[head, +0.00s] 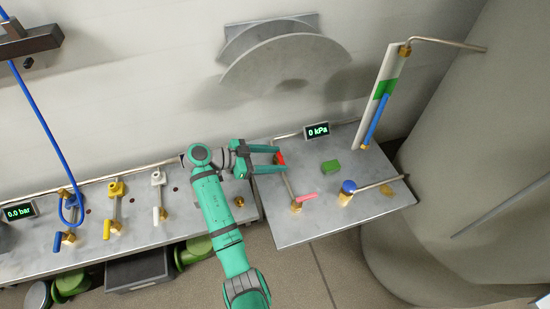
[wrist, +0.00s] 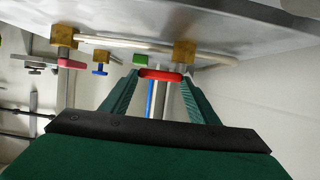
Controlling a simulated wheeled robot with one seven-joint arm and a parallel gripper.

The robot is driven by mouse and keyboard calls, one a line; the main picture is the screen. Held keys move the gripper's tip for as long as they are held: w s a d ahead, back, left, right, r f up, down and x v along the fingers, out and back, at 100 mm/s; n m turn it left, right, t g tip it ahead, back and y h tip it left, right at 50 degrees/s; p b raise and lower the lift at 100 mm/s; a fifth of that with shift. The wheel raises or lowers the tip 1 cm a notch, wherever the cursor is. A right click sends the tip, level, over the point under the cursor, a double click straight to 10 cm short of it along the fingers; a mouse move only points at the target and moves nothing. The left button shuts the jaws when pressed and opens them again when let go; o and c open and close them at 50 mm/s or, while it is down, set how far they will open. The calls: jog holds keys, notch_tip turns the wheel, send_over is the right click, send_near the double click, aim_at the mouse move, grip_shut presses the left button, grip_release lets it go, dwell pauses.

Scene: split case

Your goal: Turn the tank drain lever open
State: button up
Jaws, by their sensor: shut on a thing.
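A red lever (head: 281,158) sits near the left edge of the right steel panel (head: 330,225). My gripper (head: 270,159) reaches it from the left and is shut on it. In the wrist view the red lever (wrist: 160,75) lies between my two fingertips, below a brass valve body (wrist: 185,53). A pipe runs from there to a second valve with a pink lever (head: 307,197), also in the wrist view (wrist: 70,64). I see no label telling which one is the tank drain lever.
A blue knob (head: 348,187), a green block (head: 331,167) and a "0 kPa" display (head: 317,131) are on the same panel. A gauge board (head: 392,75) stands behind, beside a large grey tank (head: 450,170). The left bench (head: 140,225) carries several valves.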

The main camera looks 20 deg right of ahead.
jog(key=shift+w, duration=0.1)
jog(key=shift+d+f, duration=0.1)
jog(key=shift+d, duration=0.05)
jog(key=shift+a, duration=0.3)
jog(key=o, duration=1)
jog(key=shift+a, duration=0.1)
jog(key=shift+o, duration=0.2)
